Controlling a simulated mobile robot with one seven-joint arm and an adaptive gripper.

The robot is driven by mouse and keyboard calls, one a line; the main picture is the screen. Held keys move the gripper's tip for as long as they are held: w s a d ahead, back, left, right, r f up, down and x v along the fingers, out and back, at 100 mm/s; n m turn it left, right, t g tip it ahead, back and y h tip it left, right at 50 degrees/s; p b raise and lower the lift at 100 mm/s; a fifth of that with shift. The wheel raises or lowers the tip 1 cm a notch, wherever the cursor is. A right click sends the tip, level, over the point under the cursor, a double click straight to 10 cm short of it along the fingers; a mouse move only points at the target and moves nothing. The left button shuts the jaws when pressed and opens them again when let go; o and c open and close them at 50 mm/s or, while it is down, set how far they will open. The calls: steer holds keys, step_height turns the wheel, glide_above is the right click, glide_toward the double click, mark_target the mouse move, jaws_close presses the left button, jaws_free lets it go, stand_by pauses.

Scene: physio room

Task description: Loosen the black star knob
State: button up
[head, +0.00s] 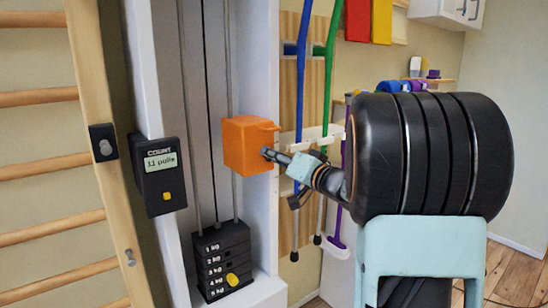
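I cannot make out a black star knob for certain. An orange box-shaped block (246,146) sits in front of the white column of the pulley machine, with a small orange lug at its upper right. My gripper (270,154) is at the right side of this block, its dark tip overlapping the block's edge in the picture. I cannot tell whether it touches. The tip is small and seen from behind, so its fingers and anything between them are hidden. Any knob on that side would be covered by the gripper.
A black counter (161,175) reading "11 pulls" is on the column's left. A black weight stack (222,262) with a yellow knob stands below the block. Wooden wall bars (50,156) are at left. Blue and green crutches (328,80) hang behind my arm.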

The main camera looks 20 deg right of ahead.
steer(key=c, duration=0.4)
